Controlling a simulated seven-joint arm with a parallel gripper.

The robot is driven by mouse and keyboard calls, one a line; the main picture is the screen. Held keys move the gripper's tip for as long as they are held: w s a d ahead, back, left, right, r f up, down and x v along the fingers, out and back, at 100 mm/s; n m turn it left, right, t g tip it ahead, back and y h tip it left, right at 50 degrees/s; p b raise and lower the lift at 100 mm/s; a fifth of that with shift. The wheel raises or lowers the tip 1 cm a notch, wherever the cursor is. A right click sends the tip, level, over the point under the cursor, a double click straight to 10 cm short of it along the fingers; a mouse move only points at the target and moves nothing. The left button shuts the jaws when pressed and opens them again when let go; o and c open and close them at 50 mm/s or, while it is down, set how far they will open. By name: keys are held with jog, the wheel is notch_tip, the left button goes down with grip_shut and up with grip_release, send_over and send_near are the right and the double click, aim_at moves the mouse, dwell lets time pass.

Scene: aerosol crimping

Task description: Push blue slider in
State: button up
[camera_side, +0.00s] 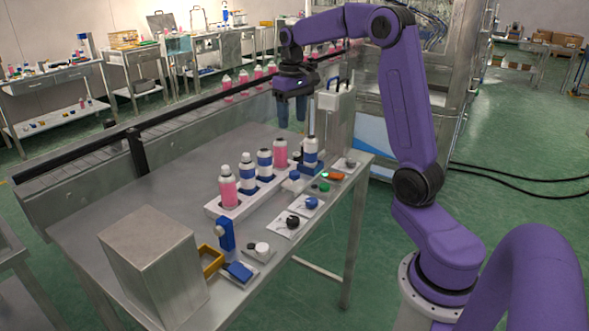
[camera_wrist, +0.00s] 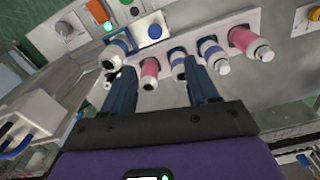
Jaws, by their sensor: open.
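A blue slider-like holder (camera_side: 311,169) stands at the right end of the bottle row, with a white bottle with a blue band (camera_side: 311,147) upright in it. In the wrist view the blue holder (camera_wrist: 127,38) is at the upper left, beside a white block with a blue button (camera_wrist: 154,31). My gripper (camera_side: 292,127) hangs above the far side of the table, behind the bottles in the side view. Its two blue fingers are apart with nothing held between them; they also show in the wrist view (camera_wrist: 160,70). It does not appear to touch the holder.
A white rack (camera_side: 214,209) holds several pink and white-blue bottles beside the holder. Knobs, a green button (camera_side: 324,188) and an orange switch (camera_side: 337,176) lie along the table's front edge. A white handled box (camera_side: 335,98) stands near my gripper. A metal box (camera_side: 150,255) sits front left.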

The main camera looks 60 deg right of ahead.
aim_at(295, 172)
jog(key=f, duration=1.1)
jog(key=d+f, duration=0.1)
jog(key=f, duration=0.5)
jog(key=shift+d+f, duration=0.1)
jog(key=shift+f, duration=0.05)
jog(key=shift+d, duration=0.1)
grip_shut()
